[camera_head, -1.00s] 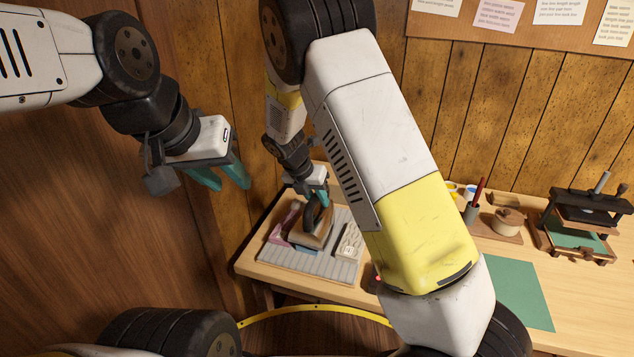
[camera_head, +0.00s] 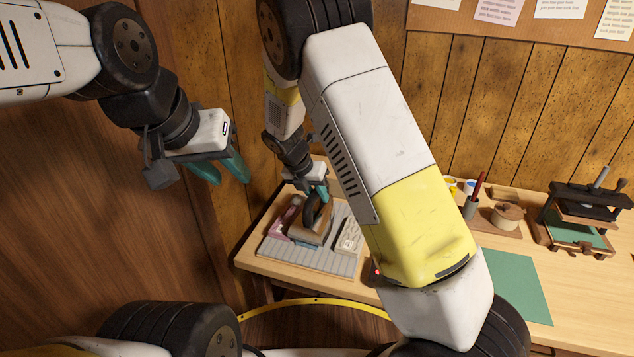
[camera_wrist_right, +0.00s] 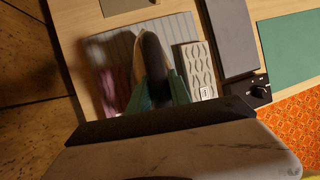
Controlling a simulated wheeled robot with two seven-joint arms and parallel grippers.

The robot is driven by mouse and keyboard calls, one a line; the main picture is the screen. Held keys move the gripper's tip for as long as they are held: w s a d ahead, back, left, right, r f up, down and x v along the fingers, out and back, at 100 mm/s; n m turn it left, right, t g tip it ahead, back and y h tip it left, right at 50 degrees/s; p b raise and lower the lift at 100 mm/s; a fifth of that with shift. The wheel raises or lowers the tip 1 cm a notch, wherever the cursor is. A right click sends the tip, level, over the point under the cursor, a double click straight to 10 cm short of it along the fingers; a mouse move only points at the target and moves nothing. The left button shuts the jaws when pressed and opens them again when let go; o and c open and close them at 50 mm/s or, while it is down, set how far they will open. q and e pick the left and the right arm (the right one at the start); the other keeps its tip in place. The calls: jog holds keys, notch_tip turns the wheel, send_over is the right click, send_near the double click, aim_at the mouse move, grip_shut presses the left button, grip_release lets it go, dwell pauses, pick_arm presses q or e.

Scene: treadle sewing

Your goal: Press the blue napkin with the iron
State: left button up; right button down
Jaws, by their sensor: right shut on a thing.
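The iron (camera_head: 311,229), with a wooden-brown body and a dark arched handle, sits over the grey ribbed mat (camera_head: 325,264) on the table. My right gripper (camera_head: 318,196) is shut on its handle from above; the dark handle (camera_wrist_right: 153,60) shows between the teal fingers in the right wrist view. A strip of the blue napkin (camera_head: 307,244) shows at the iron's near edge; the rest is hidden under it. I cannot tell whether the sole touches the cloth. My left gripper (camera_head: 221,171) is open and empty in the air at left.
A pink cloth (camera_head: 287,219) lies left of the iron. A pale wavy-patterned pad (camera_head: 349,238) lies to its right. A green sheet (camera_head: 518,285), a spool (camera_head: 507,215), a pen cup (camera_head: 471,208) and a small press (camera_head: 582,220) occupy the table's right.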

jog(key=shift+f, duration=0.4)
jog(key=shift+s+f, duration=0.1)
jog(key=shift+f, duration=0.05)
dwell(4.1)
jog(key=shift+r, duration=4.2)
